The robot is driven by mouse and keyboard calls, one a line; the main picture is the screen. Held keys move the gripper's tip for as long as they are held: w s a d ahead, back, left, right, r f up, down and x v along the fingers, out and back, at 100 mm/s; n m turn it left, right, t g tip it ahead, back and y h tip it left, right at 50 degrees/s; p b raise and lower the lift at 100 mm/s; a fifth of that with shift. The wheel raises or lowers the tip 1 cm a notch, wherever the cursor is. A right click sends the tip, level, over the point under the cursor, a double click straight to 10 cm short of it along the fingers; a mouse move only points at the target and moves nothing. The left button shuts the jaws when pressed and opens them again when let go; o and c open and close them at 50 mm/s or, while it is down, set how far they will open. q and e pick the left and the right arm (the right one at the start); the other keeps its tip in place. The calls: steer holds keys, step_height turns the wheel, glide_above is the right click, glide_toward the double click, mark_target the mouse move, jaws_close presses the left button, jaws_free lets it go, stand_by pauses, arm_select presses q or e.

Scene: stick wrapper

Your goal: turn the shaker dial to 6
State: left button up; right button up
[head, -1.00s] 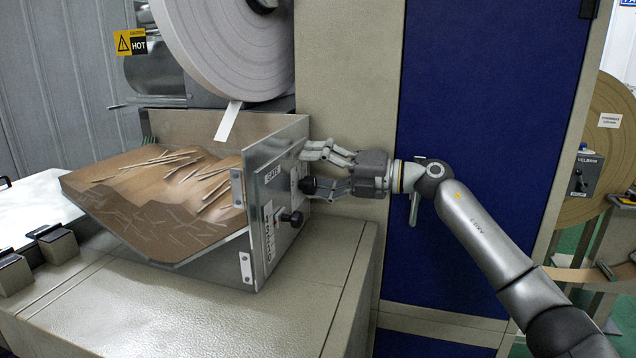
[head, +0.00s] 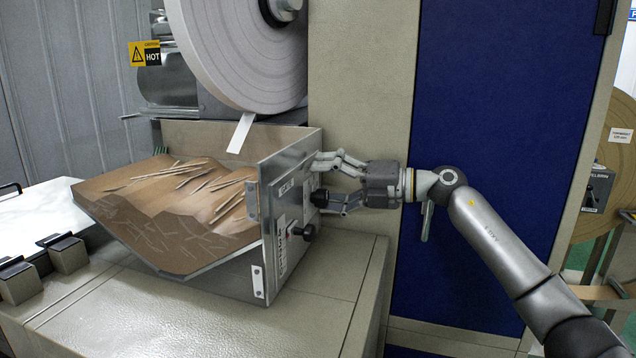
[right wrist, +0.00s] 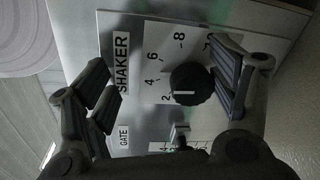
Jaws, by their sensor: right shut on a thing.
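The shaker dial (right wrist: 192,83) is a round black knob on a white plate with printed numbers, beside the SHAKER label (right wrist: 122,62). A short white mark shows on the dial's lower part; I cannot tell its exact reading. In the head view the dial (head: 319,198) sticks out from the metal side panel. My right gripper (head: 326,181) reaches it from the right and is shut on it. In the right wrist view its fingers (right wrist: 165,85) lie on both sides of the dial, the right one close against it. My left gripper is not in view.
A second black knob (head: 303,232) sits lower on the same panel (head: 277,205). A GATE label (right wrist: 124,137) is near the dial. A tray of wooden sticks (head: 160,215) lies left of the panel, under a white paper roll (head: 235,50). A blue door (head: 500,130) stands behind my arm.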

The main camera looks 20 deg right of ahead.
steer(key=d, duration=0.1)
steer(key=s+r, duration=0.1)
steer(key=d, duration=0.1)
steer(key=shift+s+d+r+t, duration=0.25)
steer(key=shift+d+r+t, duration=0.05)
steer(key=shift+d+r, duration=0.1)
steer(key=shift+c, duration=0.6)
steer(key=b+v, duration=0.2)
steer(key=v, duration=0.7)
steer(key=shift+s+f, duration=0.35)
steer(key=shift+f, duration=0.1)
steer(key=shift+w+a, duration=0.1)
steer(key=shift+a, duration=0.05)
